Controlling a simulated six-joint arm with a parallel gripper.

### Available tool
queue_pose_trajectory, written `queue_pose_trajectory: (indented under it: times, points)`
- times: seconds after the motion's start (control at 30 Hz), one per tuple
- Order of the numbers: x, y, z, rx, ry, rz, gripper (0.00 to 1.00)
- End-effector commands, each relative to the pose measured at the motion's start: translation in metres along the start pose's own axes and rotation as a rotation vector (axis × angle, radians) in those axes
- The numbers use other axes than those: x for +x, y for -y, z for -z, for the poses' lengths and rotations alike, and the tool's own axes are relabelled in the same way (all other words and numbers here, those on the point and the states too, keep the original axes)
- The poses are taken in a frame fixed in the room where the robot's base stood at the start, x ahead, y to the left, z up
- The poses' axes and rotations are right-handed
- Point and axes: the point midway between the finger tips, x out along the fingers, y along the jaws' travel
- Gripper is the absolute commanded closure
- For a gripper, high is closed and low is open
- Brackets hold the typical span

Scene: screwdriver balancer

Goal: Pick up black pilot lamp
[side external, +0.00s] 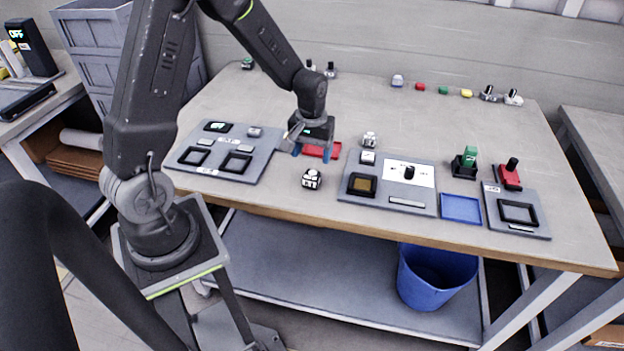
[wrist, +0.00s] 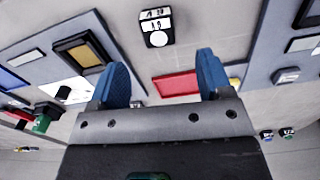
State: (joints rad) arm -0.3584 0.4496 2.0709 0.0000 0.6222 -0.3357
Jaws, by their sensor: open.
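My gripper (side external: 311,152) is open, pointing down over the red tray (side external: 335,153) between the two large grey panels. Its blue fingertips show in the wrist view (wrist: 163,72), with the red tray (wrist: 178,84) beyond and between them and nothing gripped. I cannot tell for sure which part is the black pilot lamp. A small black-and-white block (side external: 311,179) stands on the bare table in front of the gripper; it also shows at the top of the wrist view (wrist: 156,25). Small dark parts (side external: 331,70) stand at the back edge, too small to identify.
The left panel (side external: 195,172) carries black frames and a small grey part (side external: 254,132). The middle panel (side external: 425,170) has a black knob. A blue tray (side external: 461,208), a green part (side external: 468,158) and a red part (side external: 509,175) are at right. The table centre behind is clear.

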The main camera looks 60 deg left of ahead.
Motion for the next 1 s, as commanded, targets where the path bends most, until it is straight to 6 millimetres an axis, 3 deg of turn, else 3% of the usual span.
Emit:
queue_pose_trajectory:
  times: [0.1, 0.37, 0.6, 0.93, 1.0]
  points:
    - [0.018, 0.000, 0.000, 0.001, 0.002, 0.001, 0.28]
    - [0.037, -0.001, -0.001, 0.002, 0.002, 0.001, 0.28]
    - [0.071, -0.002, -0.003, 0.002, 0.002, 0.001, 0.28]
    - [0.079, -0.002, -0.002, 0.001, -0.001, -0.001, 0.28]
    - [0.079, -0.002, -0.002, 0.001, -0.001, 0.000, 0.33]
